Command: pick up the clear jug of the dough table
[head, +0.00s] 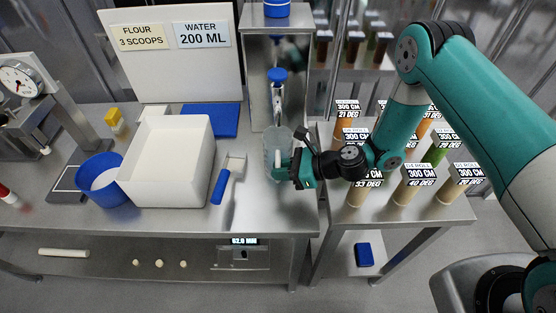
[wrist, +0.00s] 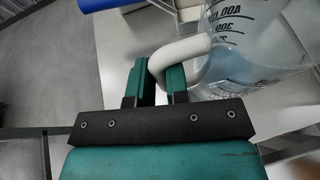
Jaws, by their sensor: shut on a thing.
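The clear jug (head: 276,147) stands upright on the right part of the steel dough table (head: 262,210), below a blue-knobbed tap (head: 277,82). In the wrist view the jug (wrist: 262,40) shows dark measure marks and a pale handle (wrist: 182,50). My gripper (head: 288,168) is at the jug's right side. In the wrist view my gripper (wrist: 160,80) is shut on the handle, with a finger on each side of it. I cannot tell whether the jug's base touches the table.
A white bin (head: 172,160), a blue tub (head: 100,180) and a blue-handled scraper (head: 222,184) lie left of the jug. A side table (head: 400,213) with several labelled cylinders stands close on the right. The tap column (head: 262,100) rises behind.

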